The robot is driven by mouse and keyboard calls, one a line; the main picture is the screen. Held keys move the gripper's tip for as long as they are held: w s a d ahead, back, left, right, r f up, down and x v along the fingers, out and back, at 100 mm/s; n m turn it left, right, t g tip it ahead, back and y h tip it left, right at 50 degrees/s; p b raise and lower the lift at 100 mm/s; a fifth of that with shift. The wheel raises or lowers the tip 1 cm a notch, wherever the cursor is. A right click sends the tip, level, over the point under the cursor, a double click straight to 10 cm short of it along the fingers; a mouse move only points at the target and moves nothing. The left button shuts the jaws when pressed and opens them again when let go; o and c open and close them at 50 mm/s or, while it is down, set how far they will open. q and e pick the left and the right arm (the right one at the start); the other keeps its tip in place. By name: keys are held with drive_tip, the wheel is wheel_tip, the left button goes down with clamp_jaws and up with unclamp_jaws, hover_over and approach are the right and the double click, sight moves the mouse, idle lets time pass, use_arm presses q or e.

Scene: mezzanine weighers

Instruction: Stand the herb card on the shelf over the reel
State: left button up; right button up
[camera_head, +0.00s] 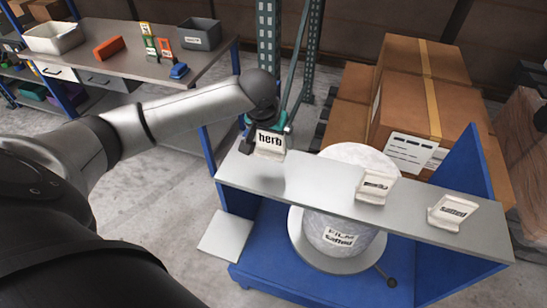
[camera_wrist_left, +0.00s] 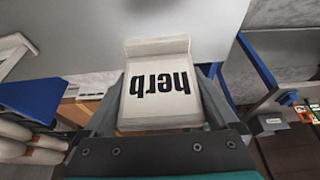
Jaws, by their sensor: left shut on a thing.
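The herb card (camera_head: 270,142) is a small white card with black "herb" lettering, and it is at the left end of the grey shelf (camera_head: 320,182). My left gripper (camera_head: 262,125) is shut on it from behind. In the left wrist view the herb card (camera_wrist_left: 160,88) sits between the fingers, with the shelf (camera_wrist_left: 200,20) beyond it. I cannot tell whether its foot touches the shelf. The reel (camera_head: 335,232) is a large pale roll below the shelf, labelled "saffron" as far as I can read. My right gripper is not in view.
A card (camera_head: 375,187) with unclear lettering and a "saffron" card (camera_head: 452,212) stand on the shelf to the right. A blue upright panel (camera_head: 465,160) closes the right end. Cardboard boxes (camera_head: 420,90) stand behind. A workbench (camera_head: 130,50) is at the back left.

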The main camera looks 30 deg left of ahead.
use_arm(q)
wheel_tip(320, 180, down, 3)
drive_tip(key=shift+r, duration=0.2)
drive_tip(key=shift+f+b, duration=0.45)
drive_tip(key=shift+f, duration=1.5)
drive_tip(key=shift+f, duration=0.15)
drive_tip(key=o, duration=1)
drive_tip(key=shift+r, duration=0.35)
drive_tip(key=p+v, duration=0.2)
drive_tip(key=v, duration=0.9)
drive_tip(key=shift+s+r, duration=0.2)
drive_tip(key=shift+r, duration=0.1)
